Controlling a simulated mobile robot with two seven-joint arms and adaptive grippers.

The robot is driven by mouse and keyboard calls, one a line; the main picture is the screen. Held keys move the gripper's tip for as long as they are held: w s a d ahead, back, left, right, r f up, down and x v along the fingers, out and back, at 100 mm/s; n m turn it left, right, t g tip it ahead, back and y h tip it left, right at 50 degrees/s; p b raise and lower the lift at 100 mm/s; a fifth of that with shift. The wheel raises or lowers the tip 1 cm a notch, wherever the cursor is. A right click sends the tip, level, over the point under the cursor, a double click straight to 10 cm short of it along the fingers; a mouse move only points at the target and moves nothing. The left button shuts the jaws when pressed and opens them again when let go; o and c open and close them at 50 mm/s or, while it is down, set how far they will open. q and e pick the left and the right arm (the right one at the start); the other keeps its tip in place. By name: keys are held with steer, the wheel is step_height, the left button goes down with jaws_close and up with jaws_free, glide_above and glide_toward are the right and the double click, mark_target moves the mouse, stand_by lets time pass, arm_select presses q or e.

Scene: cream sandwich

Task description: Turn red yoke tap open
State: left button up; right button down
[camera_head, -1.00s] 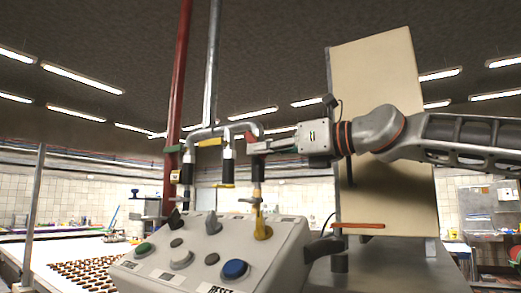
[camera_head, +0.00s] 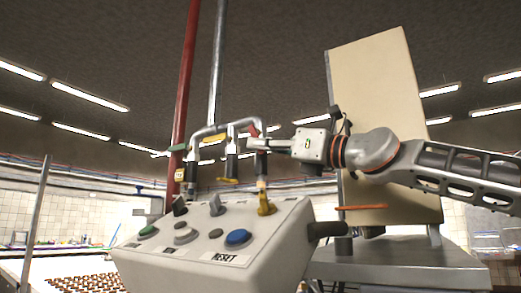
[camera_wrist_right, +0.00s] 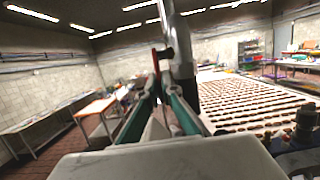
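The red tap handle (camera_head: 254,130) sits at the right end of the grey pipe yoke (camera_head: 228,124), above the control box. My right gripper (camera_head: 260,144) reaches in from the right with its fingertips at this tap, just below the visible red part. In the right wrist view the red handle (camera_wrist_right: 155,60) stands upright at the tips of my green-padded fingers (camera_wrist_right: 157,84), in front of a grey pipe. The fingers converge to a narrow gap there. Whether they grip the handle is not clear. My left gripper is not in view.
Green (camera_head: 179,147) and yellow (camera_head: 215,138) tap handles sit further left on the yoke. Below stands a grey control box (camera_head: 275,232) with knobs and a blue button (camera_head: 238,237). A beige panel (camera_head: 385,110) stands behind my right arm. A red pipe (camera_head: 187,80) rises at the left.

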steer(key=shift+d+r, duration=0.1)
steer(key=shift+r, duration=0.05)
steer(key=c, duration=2.5)
jaws_free()
steer(key=shift+c, duration=0.2)
steer(key=v, duration=1.2)
steer(key=shift+s, duration=0.1)
